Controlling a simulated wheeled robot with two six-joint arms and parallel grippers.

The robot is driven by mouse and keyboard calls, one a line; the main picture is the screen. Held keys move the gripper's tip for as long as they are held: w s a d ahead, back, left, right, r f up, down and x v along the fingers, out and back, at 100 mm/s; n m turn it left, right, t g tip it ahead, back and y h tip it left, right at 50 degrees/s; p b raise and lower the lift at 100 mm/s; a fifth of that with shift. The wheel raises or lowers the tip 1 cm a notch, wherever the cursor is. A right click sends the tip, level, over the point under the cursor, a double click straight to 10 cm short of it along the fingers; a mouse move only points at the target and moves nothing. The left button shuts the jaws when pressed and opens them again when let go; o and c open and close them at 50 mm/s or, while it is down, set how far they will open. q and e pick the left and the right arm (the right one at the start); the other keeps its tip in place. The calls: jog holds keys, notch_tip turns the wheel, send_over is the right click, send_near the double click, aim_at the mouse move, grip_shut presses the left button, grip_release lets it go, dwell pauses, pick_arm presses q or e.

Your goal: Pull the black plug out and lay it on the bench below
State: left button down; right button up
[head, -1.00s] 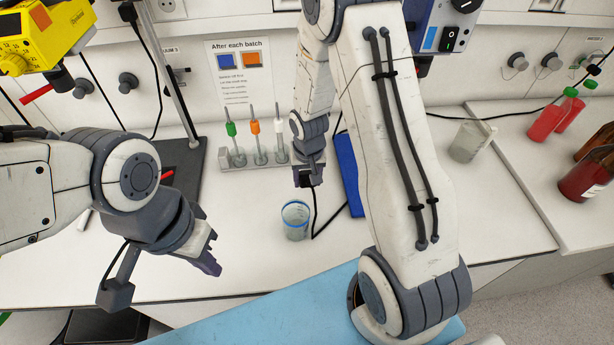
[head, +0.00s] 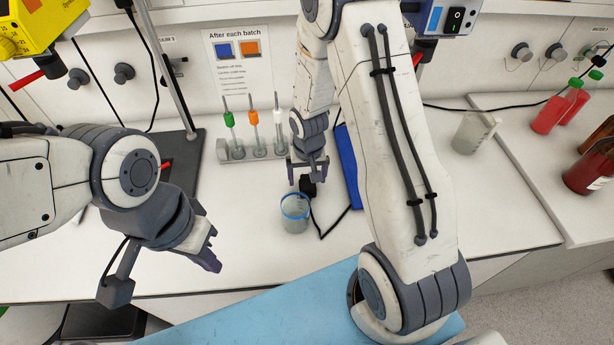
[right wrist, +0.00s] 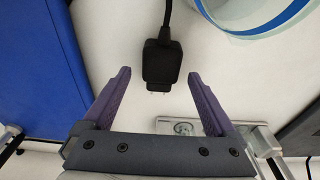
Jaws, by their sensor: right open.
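The black plug (head: 308,186) is out of any socket, just beyond my right gripper, on or very near the white bench (head: 250,265). In the right wrist view the plug (right wrist: 162,62) points its prongs back towards the gripper, and its cord leads away at the top. My right gripper (head: 307,174) is open, its purple fingers apart on either side of the plug's prong end without touching it; it also shows in the right wrist view (right wrist: 159,75). My left gripper (head: 214,250) hangs empty over the bench at left; its finger gap is unclear.
A blue-rimmed beaker (head: 295,212) stands close beside the plug. A blue folder-like object (head: 347,165) lies to the right of the gripper. A rack (head: 237,153) with green, orange and white tools stands behind. The front bench to the beaker's left is clear.

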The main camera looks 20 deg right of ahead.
aim_at(307, 185)
notch_tip(307, 185, up, 10)
jog(key=s+b, duration=0.1)
jog(key=shift+a+r, duration=0.15)
jog(key=shift+r, duration=0.05)
jog(key=shift+s+a, duration=0.1)
jog(key=shift+s, duration=0.05)
dwell(0.4)
jog(key=s+a+r+n, duration=0.55)
jog(key=s+a, duration=0.35)
jog(key=a, duration=0.2)
jog(key=s+a+r+n, duration=0.1)
jog(key=s+a+n, duration=0.1)
jog(key=s, duration=0.4)
jog(key=s+a+r+n+g+y, duration=0.1)
jog(key=s+a+r+n, duration=0.1)
jog(key=s, duration=0.5)
jog(key=shift+n, duration=0.45)
jog(key=shift+a+r, duration=0.1)
